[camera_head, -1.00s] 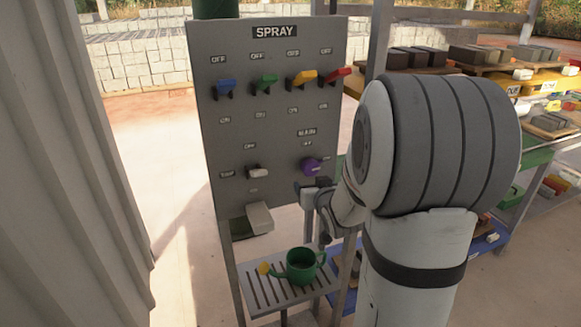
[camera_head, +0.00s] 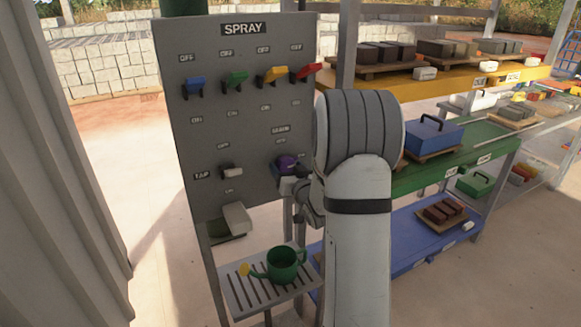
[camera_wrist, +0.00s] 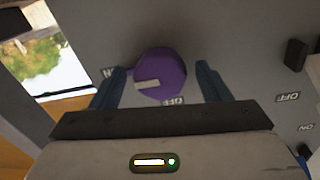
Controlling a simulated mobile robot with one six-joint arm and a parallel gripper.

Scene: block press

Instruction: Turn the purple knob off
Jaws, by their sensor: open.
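The purple knob (camera_head: 287,162) sits at the lower right of the grey SPRAY panel (camera_head: 225,125). In the wrist view the knob (camera_wrist: 161,76) has a pale pointer mark directed left, roughly toward a partly hidden label ending in N. An upside-down OFF label (camera_wrist: 173,101) lies just below the knob there. My gripper (camera_wrist: 162,70) is open, with one dark finger on each side of the knob and visible gaps between. In the head view my gripper (camera_head: 294,184) is at the knob's lower right, partly hiding it.
Blue, green, yellow and red levers line the panel's top. A white tap lever (camera_head: 231,171) is left of the knob. A green watering can (camera_head: 283,263) stands on a slatted tray (camera_head: 240,294) below. Shelves (camera_head: 455,150) with blocks stand at right.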

